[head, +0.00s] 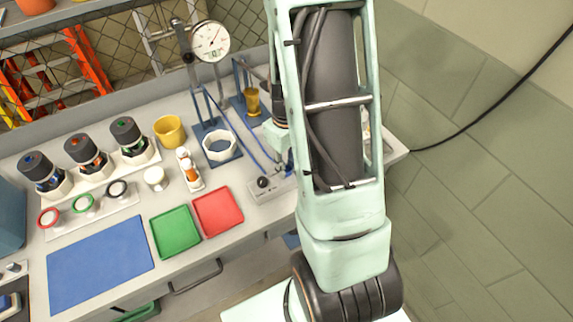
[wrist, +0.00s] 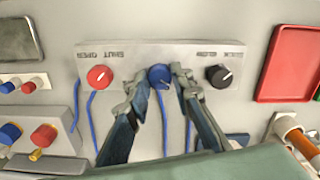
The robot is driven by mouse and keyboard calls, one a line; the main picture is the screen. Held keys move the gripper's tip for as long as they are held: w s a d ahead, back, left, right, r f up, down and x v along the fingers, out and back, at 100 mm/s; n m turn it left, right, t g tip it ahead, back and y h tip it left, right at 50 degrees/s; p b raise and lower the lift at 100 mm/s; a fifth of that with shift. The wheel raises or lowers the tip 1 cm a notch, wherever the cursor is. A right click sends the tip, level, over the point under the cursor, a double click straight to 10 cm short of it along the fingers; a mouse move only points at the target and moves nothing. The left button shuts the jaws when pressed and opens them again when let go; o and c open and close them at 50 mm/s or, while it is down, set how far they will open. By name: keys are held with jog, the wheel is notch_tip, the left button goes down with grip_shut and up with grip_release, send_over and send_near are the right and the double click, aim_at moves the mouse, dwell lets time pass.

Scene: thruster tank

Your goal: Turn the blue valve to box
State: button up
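The blue valve (wrist: 159,76) is a round knob on a grey panel (wrist: 190,53), between a red knob (wrist: 99,77) and a black knob (wrist: 219,76). My gripper (wrist: 160,84) has one finger on each side of the blue valve, with the fingertips close to its sides. The fingers are apart; any contact is too small to tell. The pointer on the blue valve is not clear.
The panel bears upside-down labels, among them SHUT and OPEN, in the wrist view. Blue hoses (wrist: 91,120) run below it. A red tray (head: 218,211), a green tray (head: 175,231) and a blue mat (head: 100,262) lie left of the panel. A dial gauge (head: 210,41) stands behind.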

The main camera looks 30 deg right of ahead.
grip_shut()
jog(key=m+b, duration=0.1)
jog(key=m, duration=0.4)
jog(key=shift+m, duration=0.3)
jog(key=m, duration=0.6)
dwell(0.4)
jog(key=o, duration=0.8)
grip_release()
jog(key=shift+o, duration=0.2)
